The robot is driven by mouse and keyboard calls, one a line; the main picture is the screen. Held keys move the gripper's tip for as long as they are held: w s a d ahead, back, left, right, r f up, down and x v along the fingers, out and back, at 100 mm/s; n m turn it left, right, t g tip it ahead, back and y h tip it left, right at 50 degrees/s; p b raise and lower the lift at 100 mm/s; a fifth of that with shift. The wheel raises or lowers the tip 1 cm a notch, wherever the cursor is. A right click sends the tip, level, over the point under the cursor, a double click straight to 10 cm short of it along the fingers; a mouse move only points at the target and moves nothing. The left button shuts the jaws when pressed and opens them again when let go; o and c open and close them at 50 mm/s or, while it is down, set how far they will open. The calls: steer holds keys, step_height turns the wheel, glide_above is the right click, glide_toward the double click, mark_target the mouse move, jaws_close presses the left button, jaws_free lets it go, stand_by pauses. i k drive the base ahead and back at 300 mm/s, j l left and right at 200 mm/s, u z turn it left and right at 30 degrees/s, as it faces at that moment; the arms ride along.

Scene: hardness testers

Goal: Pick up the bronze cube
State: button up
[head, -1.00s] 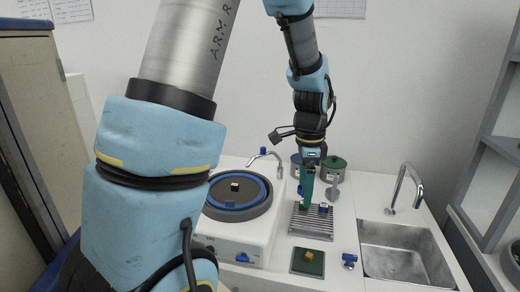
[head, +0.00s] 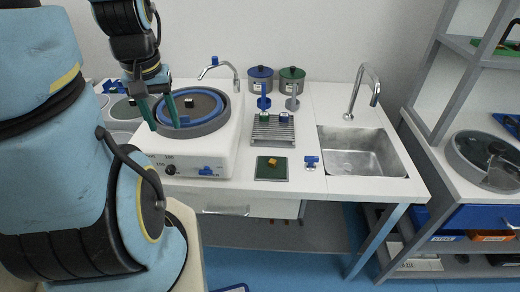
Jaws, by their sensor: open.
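A small golden-orange cube (head: 272,161), which looks like the bronze cube, sits on a dark green square plate (head: 262,175) near the front edge of the white counter. My gripper (head: 165,127) is open, with its two green fingers apart and pointing down over the left part of the round grinding wheel (head: 205,128). It is left of the golden-orange cube and apart from it. I see nothing between the fingers. A small dark cube with a pale top (head: 188,102) lies on the wheel, right of the fingers.
A slatted rack (head: 272,138) holds a green-and-white cube (head: 263,117) and a blue-and-white cube (head: 284,117). Blue (head: 261,80) and green-lidded (head: 292,80) canisters stand behind. A blue-handled valve (head: 311,162), tap (head: 365,85) and sink (head: 360,155) lie to the right.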

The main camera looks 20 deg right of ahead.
mark_target(272, 164)
steer(key=k+l+u, duration=0.1)
steer(key=u, duration=0.35)
steer(key=k+u, duration=0.1)
steer(key=u, duration=0.3)
steer(key=k+l+u, duration=0.1)
steer(key=u, duration=0.35)
steer(key=k+j+u, duration=0.25)
steer(key=k, duration=0.25)
steer(key=k+j+u, duration=0.15)
steer(key=k+u, duration=0.15)
steer(key=k, duration=0.2)
steer(key=k+l, duration=0.4)
steer(key=l, duration=0.15)
